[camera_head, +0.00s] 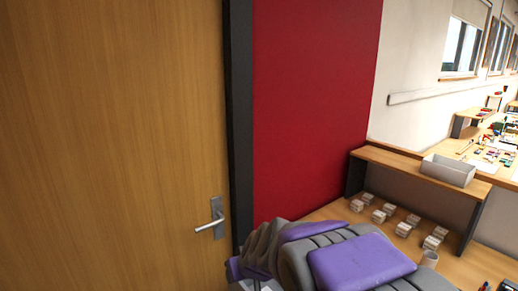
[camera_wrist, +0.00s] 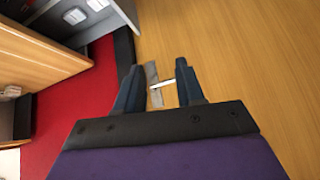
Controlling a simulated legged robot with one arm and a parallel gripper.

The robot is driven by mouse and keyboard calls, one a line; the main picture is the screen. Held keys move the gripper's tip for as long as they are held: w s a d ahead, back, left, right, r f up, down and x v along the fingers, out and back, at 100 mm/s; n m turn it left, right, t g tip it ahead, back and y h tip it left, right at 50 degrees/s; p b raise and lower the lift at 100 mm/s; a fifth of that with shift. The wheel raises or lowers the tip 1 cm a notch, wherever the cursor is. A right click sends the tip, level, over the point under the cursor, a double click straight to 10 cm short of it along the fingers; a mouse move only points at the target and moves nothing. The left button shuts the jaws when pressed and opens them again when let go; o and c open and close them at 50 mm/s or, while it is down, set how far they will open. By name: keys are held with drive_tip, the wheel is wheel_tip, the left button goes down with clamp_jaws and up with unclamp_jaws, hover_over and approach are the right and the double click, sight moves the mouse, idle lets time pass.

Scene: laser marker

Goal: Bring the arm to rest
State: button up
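My arm (camera_head: 345,262), purple and grey, stretches across the bottom of the head view in front of the wooden door and red wall. Its gripper fingers cannot be made out there. In the wrist view my gripper (camera_wrist: 160,68) has two dark blue fingers set apart with nothing held between them. A metal door handle (camera_wrist: 154,74) shows in the gap between the fingers, beyond them. Its distance from the fingertips is hard to judge. The same door handle (camera_head: 212,222) shows in the head view, just left of and above my arm.
The closed wooden door (camera_head: 110,140) fills the left, with a dark frame (camera_head: 240,110) and red wall panel (camera_head: 315,100) beside it.

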drive_tip(key=s+d+m+g+h, duration=0.1)
drive_tip(key=s+d+g, duration=0.1)
drive_tip(key=s+d, duration=0.4)
drive_tip(key=s+d+f+m+g+h, duration=0.1)
drive_tip(key=s+d, duration=0.5)
drive_tip(key=s, duration=1.1)
drive_tip(key=s+d+m+g+h, duration=0.2)
drive_tip(key=s+d+g, duration=0.3)
drive_tip(key=s, duration=0.7)
drive_tip(key=shift+s+d+f+m, duration=0.15)
drive_tip(key=shift+s+d+m, duration=0.2)
drive_tip(key=shift+d, duration=0.7)
drive_tip(key=shift+w, duration=0.15)
